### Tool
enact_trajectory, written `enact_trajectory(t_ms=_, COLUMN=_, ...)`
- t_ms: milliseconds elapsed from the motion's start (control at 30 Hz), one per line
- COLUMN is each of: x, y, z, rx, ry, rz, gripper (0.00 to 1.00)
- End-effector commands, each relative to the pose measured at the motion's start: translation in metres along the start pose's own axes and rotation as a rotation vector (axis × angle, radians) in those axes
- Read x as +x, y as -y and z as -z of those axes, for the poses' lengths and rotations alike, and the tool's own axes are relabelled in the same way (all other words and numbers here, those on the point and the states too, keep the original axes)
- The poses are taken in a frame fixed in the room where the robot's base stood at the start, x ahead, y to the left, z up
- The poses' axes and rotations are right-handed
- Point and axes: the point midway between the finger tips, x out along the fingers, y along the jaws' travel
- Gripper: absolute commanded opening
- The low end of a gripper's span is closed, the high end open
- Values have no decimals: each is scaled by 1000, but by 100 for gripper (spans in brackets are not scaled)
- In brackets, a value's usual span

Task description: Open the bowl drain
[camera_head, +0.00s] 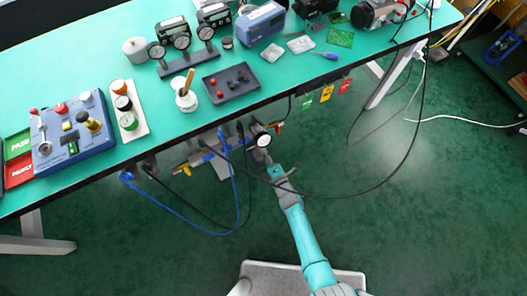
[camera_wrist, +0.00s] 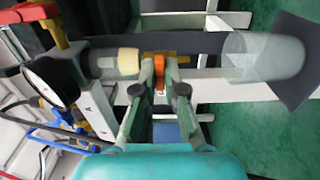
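In the wrist view, a grey bowl (camera_wrist: 101,60) with a cream end ring (camera_wrist: 127,62) lies left of my fingers. A brass drain fitting (camera_wrist: 178,58) with a small orange lever (camera_wrist: 159,72) follows it. My gripper (camera_wrist: 160,68) has a narrow gap between its fingertips. The orange lever fills that gap, and the fingers appear closed on its two sides. In the head view, my gripper (camera_head: 268,160) is below the bench's front edge, just under a round white gauge (camera_head: 263,140). The bowl and drain cannot be made out there.
The gauge (camera_wrist: 50,80) and a red handle (camera_wrist: 40,28) are at left. Blue hoses (camera_head: 190,229) and a black cable (camera_head: 350,194) hang near my arm.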

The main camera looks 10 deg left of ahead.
Motion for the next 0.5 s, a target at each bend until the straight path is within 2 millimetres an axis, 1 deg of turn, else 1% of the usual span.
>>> enact_trajectory(t_ms=333, x=0, y=0, z=0, rx=12, ry=0, rz=1, gripper=0)
enact_trajectory(t_ms=500, x=0, y=0, z=0, rx=68, ry=0, rz=1, gripper=0)
